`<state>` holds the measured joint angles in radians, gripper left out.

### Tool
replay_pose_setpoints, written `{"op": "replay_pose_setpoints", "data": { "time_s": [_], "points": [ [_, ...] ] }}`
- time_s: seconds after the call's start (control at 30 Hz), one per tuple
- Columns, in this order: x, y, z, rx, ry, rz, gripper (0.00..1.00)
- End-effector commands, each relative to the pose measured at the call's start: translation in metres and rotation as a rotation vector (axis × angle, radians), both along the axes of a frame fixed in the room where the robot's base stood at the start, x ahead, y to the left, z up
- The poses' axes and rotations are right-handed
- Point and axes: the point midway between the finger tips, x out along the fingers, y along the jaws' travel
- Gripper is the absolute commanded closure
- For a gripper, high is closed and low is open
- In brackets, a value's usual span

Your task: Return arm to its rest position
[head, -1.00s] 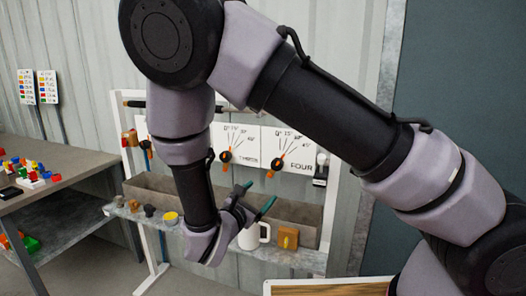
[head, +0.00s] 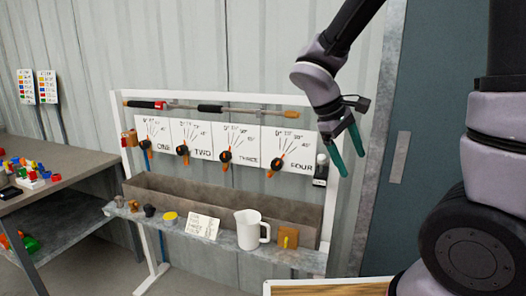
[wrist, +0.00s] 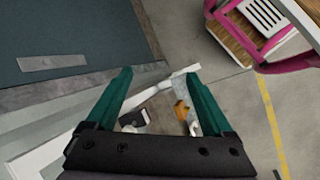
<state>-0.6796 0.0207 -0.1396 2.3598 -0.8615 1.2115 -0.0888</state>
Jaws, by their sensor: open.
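My gripper (head: 347,150) hangs at the right of the pump stand in the head view, its two green fingers pointing down and apart. It is open and empty. In the wrist view the green fingers (wrist: 158,100) are spread, with part of the stand visible far below between them. The upper part of my arm runs out of the top of the head view. The stand (head: 338,215) has four dial panels, marked ONE, TWO, THREE and FOUR (head: 301,160), each with an orange-and-black handle.
A white jug (head: 250,229), a wooden block (head: 287,238), a card (head: 202,226) and a yellow lid (head: 170,217) sit on the shelf. A workbench (head: 70,160) stands left. A dark door (head: 435,150) is right. A pink-framed object (wrist: 262,38) shows in the wrist view.

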Motion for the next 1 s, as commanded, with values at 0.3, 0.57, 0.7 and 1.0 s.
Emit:
{"op": "replay_pose_setpoints", "data": {
  "time_s": [0.3,0.57,0.7,1.0],
  "points": [
    [-0.036,-0.028,0.077,0.532,-0.284,-0.493,0.14],
    [-0.056,-0.035,0.135,0.845,-0.553,-0.753,0.14],
    [-0.061,-0.036,0.15,0.918,-0.628,-0.808,0.14],
    [-0.062,-0.035,0.153,0.938,-0.645,-0.821,0.14]
  ]
}}
